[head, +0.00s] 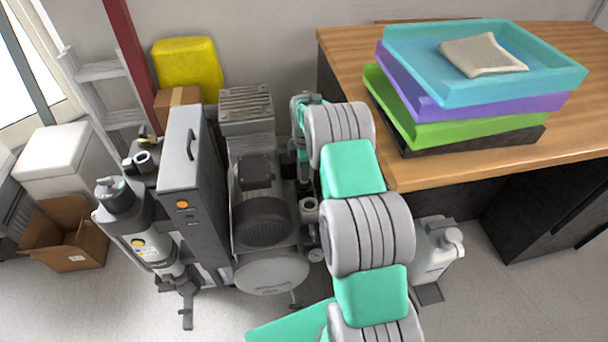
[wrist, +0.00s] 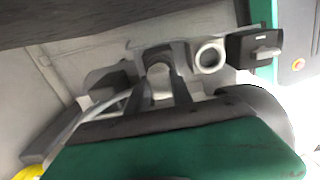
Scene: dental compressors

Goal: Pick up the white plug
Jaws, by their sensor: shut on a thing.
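In the wrist view, my gripper (wrist: 160,88) reaches up from its green body with its two dark fingers closed around a small pale piece. This piece looks like the white plug (wrist: 159,72), and only part of it shows between the fingers. In the head view, my arm rises beside the compressor and its far end is beside the machine's upper right. The fingertips and the plug cannot be made out there.
The grey compressor (head: 262,218) stands close to the left of my arm. A white ring-shaped port (wrist: 209,57) is just right of my fingers. A wooden counter (head: 440,170) with stacked trays (head: 450,105) is at the right. A white canister (head: 432,255) stands below it.

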